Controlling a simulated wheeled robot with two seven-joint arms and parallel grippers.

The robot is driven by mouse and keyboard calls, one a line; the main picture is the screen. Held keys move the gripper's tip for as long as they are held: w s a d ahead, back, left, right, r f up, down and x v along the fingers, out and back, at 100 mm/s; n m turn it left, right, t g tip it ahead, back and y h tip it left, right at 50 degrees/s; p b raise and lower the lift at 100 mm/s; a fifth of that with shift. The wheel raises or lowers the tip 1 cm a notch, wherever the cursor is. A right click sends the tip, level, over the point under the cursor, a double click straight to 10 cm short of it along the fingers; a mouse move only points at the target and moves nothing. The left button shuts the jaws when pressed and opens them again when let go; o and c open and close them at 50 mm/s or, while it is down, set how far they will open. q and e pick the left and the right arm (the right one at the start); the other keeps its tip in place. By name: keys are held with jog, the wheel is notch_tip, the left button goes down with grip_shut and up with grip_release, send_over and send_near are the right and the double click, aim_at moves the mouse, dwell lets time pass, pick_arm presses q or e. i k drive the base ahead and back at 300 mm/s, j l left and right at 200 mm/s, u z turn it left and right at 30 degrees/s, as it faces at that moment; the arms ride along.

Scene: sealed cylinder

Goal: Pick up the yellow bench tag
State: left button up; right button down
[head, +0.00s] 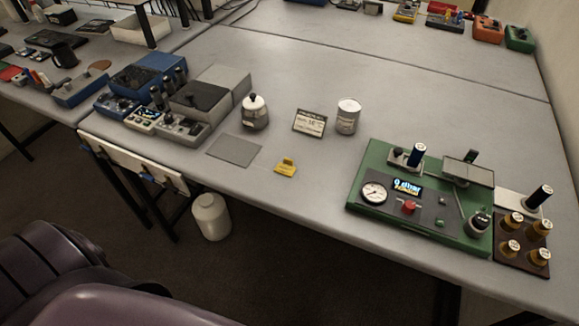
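The yellow bench tag (286,167) is a small yellow piece with a raised part. It rests on the grey bench top (310,205) near its front edge, just right of a flat grey mat (234,150). Nothing touches it. Neither of my grippers shows in the head view.
A green device (365,209) with a gauge stands to the right, with a brown holder of bottles (522,256) beside it. Behind the tag are a grey pot (255,114), a small sign (310,123) and a can (348,117). Grey and blue instruments (150,75) fill the left.

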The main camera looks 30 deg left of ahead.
aim_at(287, 168)
jog(key=u, duration=0.85)
